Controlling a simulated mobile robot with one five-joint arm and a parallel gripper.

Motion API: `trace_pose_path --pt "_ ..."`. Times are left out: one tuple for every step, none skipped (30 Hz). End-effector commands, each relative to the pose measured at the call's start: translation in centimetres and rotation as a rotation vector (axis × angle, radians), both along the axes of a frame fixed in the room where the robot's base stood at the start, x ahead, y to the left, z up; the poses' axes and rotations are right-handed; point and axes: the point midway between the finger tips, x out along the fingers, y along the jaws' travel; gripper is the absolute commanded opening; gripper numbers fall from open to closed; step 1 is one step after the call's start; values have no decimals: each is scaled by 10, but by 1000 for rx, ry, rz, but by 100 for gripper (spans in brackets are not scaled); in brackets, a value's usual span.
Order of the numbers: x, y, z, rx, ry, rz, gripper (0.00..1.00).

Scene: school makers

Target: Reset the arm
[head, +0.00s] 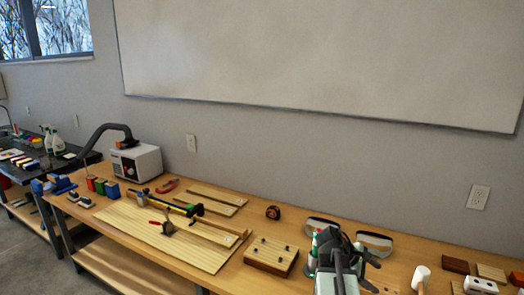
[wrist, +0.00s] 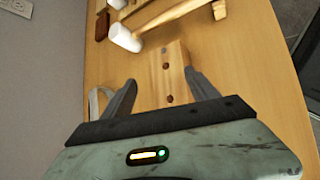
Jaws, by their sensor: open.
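My arm rises from the bottom edge of the head view, right of centre, and reaches over the long wooden workbench (head: 190,257). My gripper (head: 345,243) is there near safety goggles (head: 374,243). In the wrist view my gripper (wrist: 160,82) has its two dark fingers spread apart with nothing held. A light wooden block (wrist: 171,68) with dark round spots lies beyond and between the fingers. I cannot tell its distance from them. My arm hides part of the bench.
A white-headed mallet (head: 420,276) is to the right, also in the wrist view (wrist: 124,37). A drilled wooden block (head: 271,255) and a tape measure (head: 273,212) are to the left. The wall with a whiteboard (head: 320,55) stands behind the bench.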

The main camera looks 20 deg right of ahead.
Motion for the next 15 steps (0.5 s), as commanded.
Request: trace_pose_path --pt "20 30 -9 31 -68 -11 68" --pt "31 49 -15 55 -114 -26 68" --pt "47 77 -23 92 -176 -50 68" --pt "58 99 -29 121 -222 -71 68" --pt "68 122 -34 152 -264 -93 68" --pt "80 152 -41 197 -315 -126 68" --pt "88 175 -46 229 -349 -152 68" --pt "95 199 -50 264 -382 -179 68" --pt "103 229 -55 308 -417 -216 68" --pt "108 251 -58 340 -439 -244 68" --pt "111 271 -61 371 -457 -272 68" --pt "115 297 -64 410 -477 -306 68" --pt "117 315 -66 435 -488 -332 68" --pt "119 332 -67 461 -497 -356 68" --pt "120 353 -69 490 -505 -390 68"
